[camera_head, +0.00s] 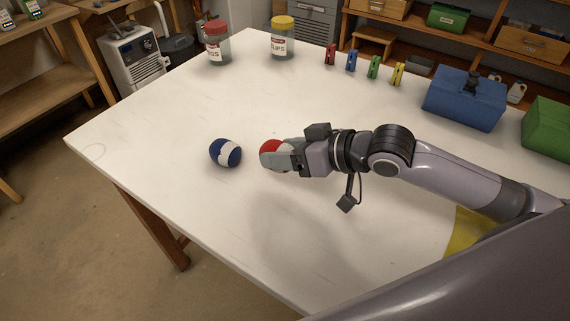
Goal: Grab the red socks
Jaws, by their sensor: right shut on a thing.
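The red socks (268,149) are a small rolled ball, red with a white part, near the middle of the white table. My right gripper (281,160) comes in from the right and is shut on the red socks; its fingers hide much of the ball. I cannot tell whether the ball touches the table. A blue and white rolled sock ball (226,153) lies on the table just left of the gripper, apart from it. My left gripper is not in view.
Two jars, one with a red lid (218,44) and one with a yellow lid (282,38), stand at the back. Several coloured clips, including a red one (330,54), line the far edge. A blue box (464,98) and a green box (548,128) stand right. The table's front left is clear.

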